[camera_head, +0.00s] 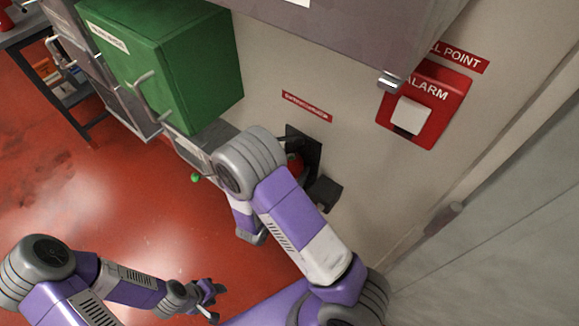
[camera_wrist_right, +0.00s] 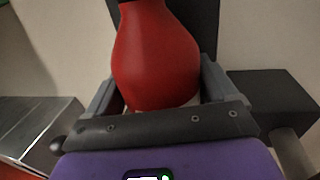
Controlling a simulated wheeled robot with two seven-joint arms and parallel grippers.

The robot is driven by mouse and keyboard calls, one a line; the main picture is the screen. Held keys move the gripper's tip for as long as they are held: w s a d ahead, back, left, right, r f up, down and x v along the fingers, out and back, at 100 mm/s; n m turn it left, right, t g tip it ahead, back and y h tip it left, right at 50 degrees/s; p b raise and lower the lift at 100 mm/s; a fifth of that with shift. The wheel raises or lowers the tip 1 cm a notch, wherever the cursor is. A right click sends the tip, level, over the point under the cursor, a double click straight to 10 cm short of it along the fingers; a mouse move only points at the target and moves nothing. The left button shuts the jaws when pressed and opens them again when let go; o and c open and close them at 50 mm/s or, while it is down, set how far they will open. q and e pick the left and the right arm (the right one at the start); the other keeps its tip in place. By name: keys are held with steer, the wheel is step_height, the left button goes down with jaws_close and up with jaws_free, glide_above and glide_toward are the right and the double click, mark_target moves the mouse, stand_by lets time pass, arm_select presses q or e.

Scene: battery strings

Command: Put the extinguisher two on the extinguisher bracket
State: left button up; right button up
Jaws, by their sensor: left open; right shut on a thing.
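The red extinguisher (camera_wrist_right: 155,55) fills the middle of the right wrist view, between the grey fingers of my right gripper (camera_wrist_right: 160,88), which is shut on it. In the head view only a small red part of the extinguisher (camera_head: 295,166) shows past my right arm, and that gripper is hidden. The black extinguisher bracket (camera_head: 313,152) is on the wall directly behind the extinguisher; its back plate also shows in the right wrist view (camera_wrist_right: 206,22). I cannot tell whether the extinguisher touches it. My left gripper (camera_head: 211,294) is open and empty, low over the red floor.
A green cabinet (camera_head: 185,65) with a handle is on the wall at upper left. A red alarm call point (camera_head: 425,103) is to the right of the bracket, and a grey box (camera_head: 345,30) overhangs above. A dark block (camera_head: 325,192) juts out below the bracket. Open floor lies left.

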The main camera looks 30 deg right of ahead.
steer(key=f, duration=0.1)
steer(key=f+b, duration=0.1)
steer(key=shift+w+d+f, duration=0.1)
steer(key=shift+d+f, duration=0.1)
steer(key=shift+f, duration=0.15)
steer(key=shift+f+b, duration=0.15)
steer(key=shift+b, duration=0.15)
steer(key=o, duration=1.9)
steer(key=shift+f, duration=0.1)
steer(key=shift+c, duration=0.2)
steer(key=p+v, duration=0.2)
steer(key=v, duration=1)
